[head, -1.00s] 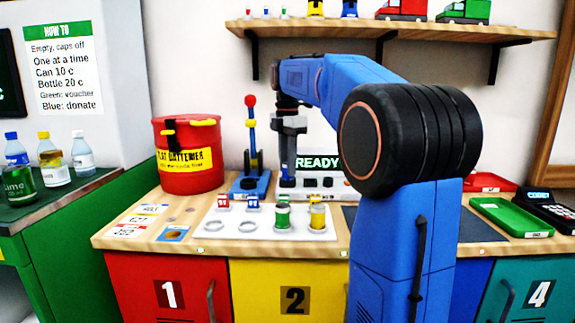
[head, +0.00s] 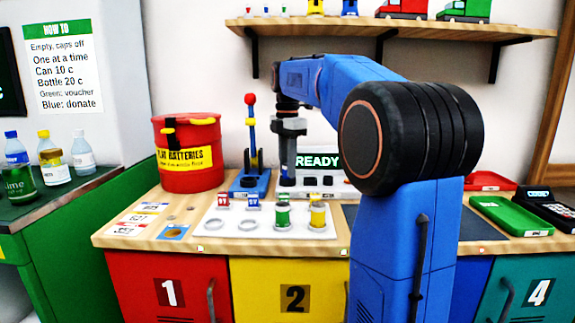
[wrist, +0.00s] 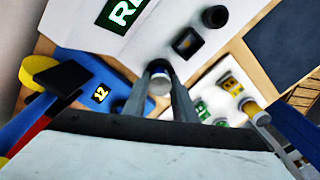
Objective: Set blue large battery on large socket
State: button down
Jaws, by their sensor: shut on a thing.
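My gripper (head: 288,132) points down over the back of the counter, in front of the READY device. In the wrist view its two fingers (wrist: 163,108) are closed around a blue battery with a pale round end (wrist: 159,84). In the head view the held blue battery (head: 288,160) hangs upright and is partly hidden by the fingers. The white socket board (head: 265,238) lies in front.
The READY device (head: 330,186) stands behind the board. A blue stand with a red-knobbed lever (head: 251,150) is just left of my gripper. A red battery bin (head: 188,155) is farther left. A green tray (head: 510,216) lies at right.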

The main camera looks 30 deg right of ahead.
jog(key=c, duration=1.7)
grip_release()
jog(key=shift+f, duration=0.1)
jog(key=shift+r, duration=5.55)
